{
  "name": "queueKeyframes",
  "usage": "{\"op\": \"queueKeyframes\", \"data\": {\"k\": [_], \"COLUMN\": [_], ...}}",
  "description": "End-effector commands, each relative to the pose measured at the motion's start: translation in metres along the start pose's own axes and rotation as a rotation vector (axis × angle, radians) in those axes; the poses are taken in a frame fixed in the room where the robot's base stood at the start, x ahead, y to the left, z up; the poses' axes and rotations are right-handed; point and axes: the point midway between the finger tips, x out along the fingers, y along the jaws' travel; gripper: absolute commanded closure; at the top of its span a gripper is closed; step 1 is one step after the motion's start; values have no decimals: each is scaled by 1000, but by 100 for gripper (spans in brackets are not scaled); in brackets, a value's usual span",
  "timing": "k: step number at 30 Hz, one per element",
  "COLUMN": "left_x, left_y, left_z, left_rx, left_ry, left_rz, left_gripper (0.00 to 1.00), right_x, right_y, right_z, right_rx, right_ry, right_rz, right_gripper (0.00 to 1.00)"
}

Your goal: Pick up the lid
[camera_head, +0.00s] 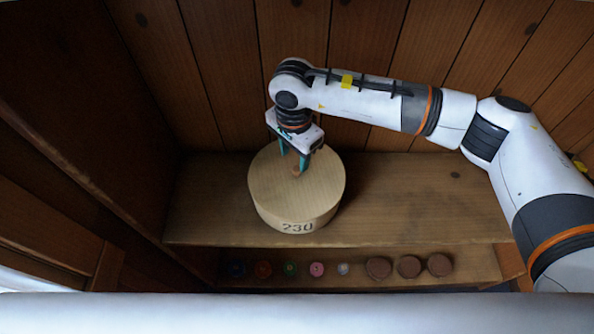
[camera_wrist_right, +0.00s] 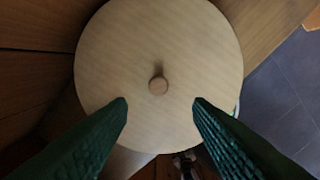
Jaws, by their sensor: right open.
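A round pale wooden lid (camera_head: 318,178) with a small knob (camera_head: 297,171) at its middle sits on a round wooden box (camera_head: 278,222) marked "230". In the right wrist view the lid (camera_wrist_right: 190,45) fills the middle, and its knob (camera_wrist_right: 158,86) lies ahead of the fingertips, between their lines. My right gripper (camera_head: 295,166) points down over the lid around the knob in the head view. It is open, with its green fingers (camera_wrist_right: 160,103) wide apart and nothing between them. My left gripper is not in view.
The box stands on a wooden shelf (camera_head: 400,200) with free room to its right. A lower shelf (camera_head: 450,262) holds several coloured spools (camera_head: 290,268) and round brown pieces (camera_head: 379,267). Plank walls (camera_head: 225,70) close in behind and at the left.

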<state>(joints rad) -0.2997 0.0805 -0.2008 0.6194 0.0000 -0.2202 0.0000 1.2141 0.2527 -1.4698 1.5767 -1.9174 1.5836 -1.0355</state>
Motion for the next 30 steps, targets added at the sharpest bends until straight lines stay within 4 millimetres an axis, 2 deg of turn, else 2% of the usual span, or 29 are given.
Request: {"op": "queueKeyframes", "data": {"k": [8, 12, 15, 24, 26, 30], "left_x": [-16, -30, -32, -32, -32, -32], "left_y": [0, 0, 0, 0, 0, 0], "left_z": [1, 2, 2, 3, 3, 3], "left_rx": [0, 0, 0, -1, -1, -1], "left_ry": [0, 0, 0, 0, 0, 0], "left_rz": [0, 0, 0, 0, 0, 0], "left_gripper": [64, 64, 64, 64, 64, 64], "right_x": [20, 42, 56, 64, 64, 63], "right_y": [0, 1, 2, 2, 2, 2], "right_z": [3, 9, 9, 9, 9, 9], "right_rx": [2, 1, 0, -1, -1, -1], "right_ry": [4, 4, 4, 3, 3, 3], "right_rz": [-2, -3, -1, 2, 2, 2], "right_gripper": [54, 54, 54, 54, 62, 85]}}
